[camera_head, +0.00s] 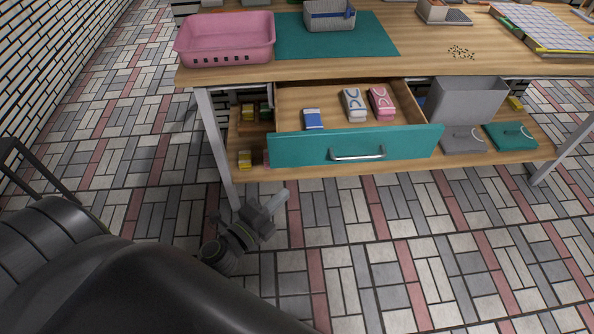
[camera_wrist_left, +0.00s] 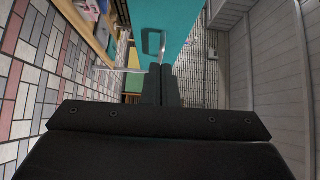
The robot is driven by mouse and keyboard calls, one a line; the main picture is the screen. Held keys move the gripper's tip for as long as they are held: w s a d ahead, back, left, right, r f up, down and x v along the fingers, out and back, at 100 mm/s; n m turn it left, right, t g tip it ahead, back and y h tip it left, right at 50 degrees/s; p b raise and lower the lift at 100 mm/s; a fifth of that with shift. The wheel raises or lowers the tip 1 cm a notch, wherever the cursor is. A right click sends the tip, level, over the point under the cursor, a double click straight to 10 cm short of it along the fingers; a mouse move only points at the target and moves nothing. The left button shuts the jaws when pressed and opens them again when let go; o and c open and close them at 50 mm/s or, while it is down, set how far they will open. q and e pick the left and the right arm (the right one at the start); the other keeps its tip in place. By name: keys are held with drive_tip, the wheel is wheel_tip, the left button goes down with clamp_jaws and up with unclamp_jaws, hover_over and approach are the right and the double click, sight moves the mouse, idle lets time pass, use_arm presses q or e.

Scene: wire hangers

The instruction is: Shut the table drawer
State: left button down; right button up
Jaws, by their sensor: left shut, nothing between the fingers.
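The table drawer (camera_head: 300,149) is pulled open under the wooden tabletop. Its front is teal with a silver bar handle (camera_head: 357,153). Inside it lie a blue-and-white box (camera_head: 313,119) and two boxes with curved markings, one grey-white (camera_head: 354,105) and one pink (camera_head: 381,103). My left gripper (camera_head: 276,205) is shut and empty, in front of and below the left part of the drawer front, apart from it. In the left wrist view the shut fingers (camera_wrist_left: 160,85) point toward the teal front (camera_wrist_left: 160,22) and handle (camera_wrist_left: 154,42). My right gripper is not in view.
On the tabletop (camera_head: 330,68) are a pink basket (camera_head: 226,40), a teal mat (camera_head: 290,40) and a grey bin (camera_head: 329,15). A lower shelf (camera_head: 400,163) holds a grey box (camera_head: 468,101) and folded grey and teal items. Tiled floor before the table is clear.

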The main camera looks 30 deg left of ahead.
use_arm(q)
drive_tip(key=p, duration=0.2)
approach(315, 151)
drive_tip(key=w+d, duration=0.3)
drive_tip(key=w+a, duration=0.1)
drive_tip(key=w+a+b, duration=0.1)
drive_tip(key=shift+w+f, duration=0.1)
drive_tip(key=shift+w, duration=0.2)
drive_tip(key=shift+d, duration=0.1)
